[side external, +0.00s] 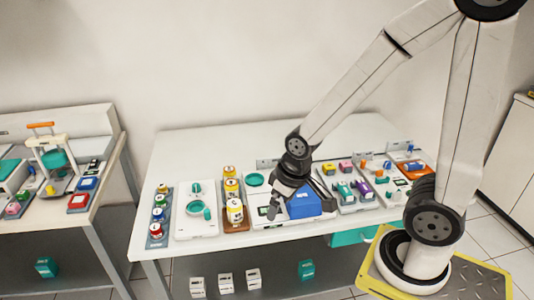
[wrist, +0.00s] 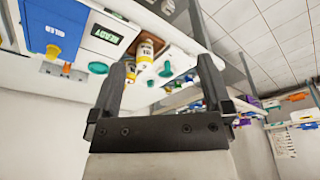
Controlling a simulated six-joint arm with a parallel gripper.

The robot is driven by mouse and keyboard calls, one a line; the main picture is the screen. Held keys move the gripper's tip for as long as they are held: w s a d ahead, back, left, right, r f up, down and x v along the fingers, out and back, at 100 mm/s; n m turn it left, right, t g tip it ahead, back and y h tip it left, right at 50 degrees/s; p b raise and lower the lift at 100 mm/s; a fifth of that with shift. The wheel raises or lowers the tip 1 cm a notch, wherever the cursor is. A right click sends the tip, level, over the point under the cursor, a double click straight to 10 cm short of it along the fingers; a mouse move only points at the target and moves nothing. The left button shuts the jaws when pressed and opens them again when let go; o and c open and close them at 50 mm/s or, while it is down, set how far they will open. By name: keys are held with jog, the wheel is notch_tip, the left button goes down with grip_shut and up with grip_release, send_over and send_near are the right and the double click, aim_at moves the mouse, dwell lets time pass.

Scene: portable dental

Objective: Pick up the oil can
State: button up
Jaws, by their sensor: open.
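Three yellow-and-white cans stand in a row on a brown tray (side external: 237,228): a front can (side external: 235,211), a middle can (side external: 231,188) and a back can (side external: 229,172). I cannot tell from their labels which is the oil can. My gripper (side external: 273,211) is to the right of the front can, apart from it and tilted downward. In the wrist view my gripper (wrist: 161,66) has its fingers spread with nothing held. Yellow-and-white cans show beyond and between the fingers there, one nearer can (wrist: 146,48) clearly and others partly hidden by the left finger.
A blue box (side external: 304,203) on a white unit is close to the right of my gripper. Trays of small coloured parts lie right. The table's back is clear.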

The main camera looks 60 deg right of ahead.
jog(key=shift+w, duration=0.1)
jog(key=m+g, duration=0.2)
jog(key=m, duration=1.4)
send_near(230, 182)
jog(key=s+a, duration=0.4)
jog(key=w+d+f+m, duration=0.2)
jog(key=f+m, duration=0.1)
jog(key=w+d+f+m, duration=0.1)
jog(key=w+f+m, duration=0.1)
jog(key=shift+d+f+g, duration=0.1)
jog(key=shift+d+g, duration=0.15)
jog(key=shift+g, duration=0.05)
jog(key=shift+w+d+f+m, duration=0.15)
jog(key=shift+d+f+m, duration=0.1)
jog(key=shift+m, duration=0.25)
jog(key=shift+f, duration=1.3)
jog(key=shift+f, duration=0.1)
